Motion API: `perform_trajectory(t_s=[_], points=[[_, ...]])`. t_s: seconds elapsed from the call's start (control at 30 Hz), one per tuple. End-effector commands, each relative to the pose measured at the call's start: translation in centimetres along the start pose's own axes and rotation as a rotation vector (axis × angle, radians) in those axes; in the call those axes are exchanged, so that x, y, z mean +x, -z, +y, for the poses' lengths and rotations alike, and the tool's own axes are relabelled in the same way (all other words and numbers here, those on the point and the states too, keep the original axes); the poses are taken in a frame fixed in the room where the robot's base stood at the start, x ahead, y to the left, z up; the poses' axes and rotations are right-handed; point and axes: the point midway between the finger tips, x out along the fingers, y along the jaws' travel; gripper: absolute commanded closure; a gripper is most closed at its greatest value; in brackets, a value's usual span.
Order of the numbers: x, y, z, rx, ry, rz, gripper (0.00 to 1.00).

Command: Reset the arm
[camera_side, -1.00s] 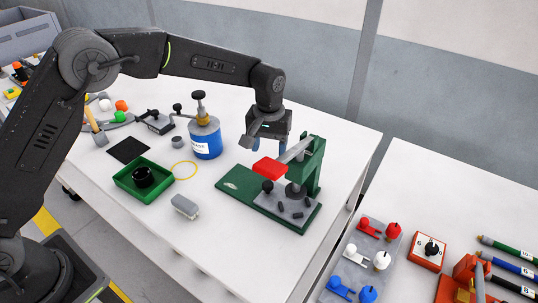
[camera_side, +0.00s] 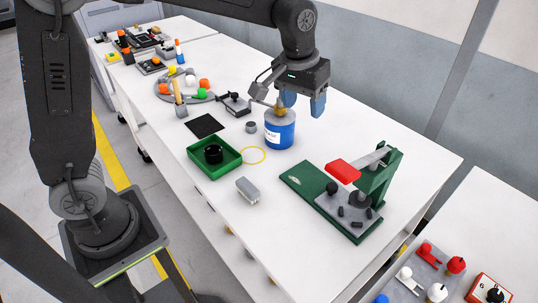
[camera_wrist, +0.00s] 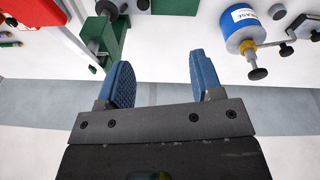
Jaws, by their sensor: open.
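My gripper (camera_side: 303,103) hangs above the white table, behind and above the blue grease can (camera_side: 279,130). Its two blue fingers are spread apart with nothing between them. In the wrist view my gripper (camera_wrist: 157,82) also shows open and empty, with the grey wall and table edge beyond. The blue can (camera_wrist: 240,28) lies to the right of the fingers there. The green press (camera_side: 360,185) with its red handle stands to the right of my gripper in the side view, apart from it.
A green tray (camera_side: 232,161) holding a black round part, a yellow ring (camera_side: 263,156), a grey block (camera_side: 248,190) and a black mat (camera_side: 205,125) lie on the table. A round tray with colored balls is farther back. A second table with red and white parts stands at the lower right.

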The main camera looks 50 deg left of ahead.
Motion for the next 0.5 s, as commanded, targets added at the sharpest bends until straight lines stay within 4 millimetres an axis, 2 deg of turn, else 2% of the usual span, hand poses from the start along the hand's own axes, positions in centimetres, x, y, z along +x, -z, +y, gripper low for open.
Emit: perform_trajectory(t_s=[0.03, 0.2, 0.33, 0.5], points=[[-1.8, -1.4, -1.1, 0.012, -0.007, 0.029, 0.40], [-5.5, -6.2, -4.1, 0.066, -0.020, 0.110, 0.40], [-7.0, -10.3, -6.3, 0.107, -0.023, 0.173, 0.40], [-7.4, -15.4, -8.5, 0.158, -0.018, 0.249, 0.40]])
